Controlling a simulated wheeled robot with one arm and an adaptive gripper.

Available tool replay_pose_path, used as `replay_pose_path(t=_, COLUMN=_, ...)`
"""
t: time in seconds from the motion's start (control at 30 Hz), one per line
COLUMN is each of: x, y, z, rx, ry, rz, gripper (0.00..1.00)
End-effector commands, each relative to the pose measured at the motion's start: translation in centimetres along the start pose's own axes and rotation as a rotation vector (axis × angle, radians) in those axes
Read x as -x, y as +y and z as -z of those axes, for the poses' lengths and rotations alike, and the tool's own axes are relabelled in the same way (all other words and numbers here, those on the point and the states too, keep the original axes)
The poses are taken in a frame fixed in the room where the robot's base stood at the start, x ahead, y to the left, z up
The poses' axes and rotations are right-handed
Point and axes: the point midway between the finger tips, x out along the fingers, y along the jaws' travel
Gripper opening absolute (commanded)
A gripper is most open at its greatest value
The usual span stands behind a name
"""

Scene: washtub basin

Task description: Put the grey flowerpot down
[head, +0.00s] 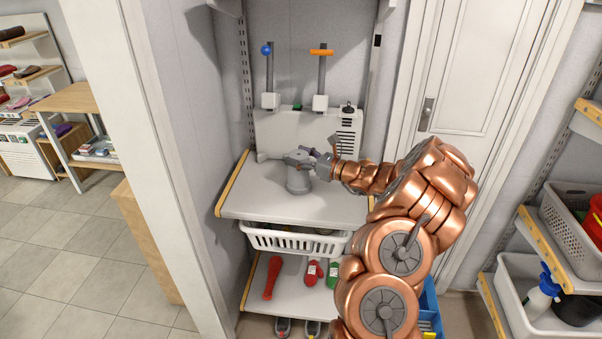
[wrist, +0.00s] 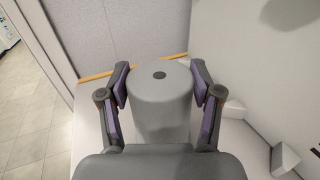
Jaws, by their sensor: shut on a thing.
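The grey flowerpot (head: 298,183) is at the grey shelf top (head: 262,205) in the alcove, left of my arm. In the wrist view the flowerpot (wrist: 160,98) shows a flat round end with a dark hole in its middle, so it looks upside down. My gripper (head: 310,158) is shut on it, with a finger pad on each side in the wrist view (wrist: 162,88). The pot's lower end appears at or just above the shelf surface; I cannot tell if it touches. Its lower part is partly hidden in the wrist view.
A pale unit (head: 285,130) with two posts stands at the back of the shelf. A white basket (head: 290,240) hangs below, above a lower shelf with a red bottle-shaped thing (head: 272,277). The shelf top is free left and in front of the pot.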

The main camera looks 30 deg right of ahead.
Motion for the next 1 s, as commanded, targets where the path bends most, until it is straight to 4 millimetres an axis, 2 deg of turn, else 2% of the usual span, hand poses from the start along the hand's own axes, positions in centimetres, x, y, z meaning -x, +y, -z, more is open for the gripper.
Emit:
replay_pose_path(t=0.03, x=0.0, y=0.0, z=0.0, rx=0.000, ry=0.000, rz=0.000, gripper=0.20)
replay_pose_path(t=0.23, x=0.0, y=0.0, z=0.0, rx=0.000, ry=0.000, rz=0.000, gripper=0.00)
replay_pose_path(t=0.67, x=0.0, y=0.0, z=-0.5, rx=0.002, ry=-0.001, rz=-0.001, gripper=0.00)
replay_pose_path(t=1.0, x=0.0, y=0.0, z=-3.7, rx=0.004, ry=-0.004, rz=-0.001, gripper=0.00)
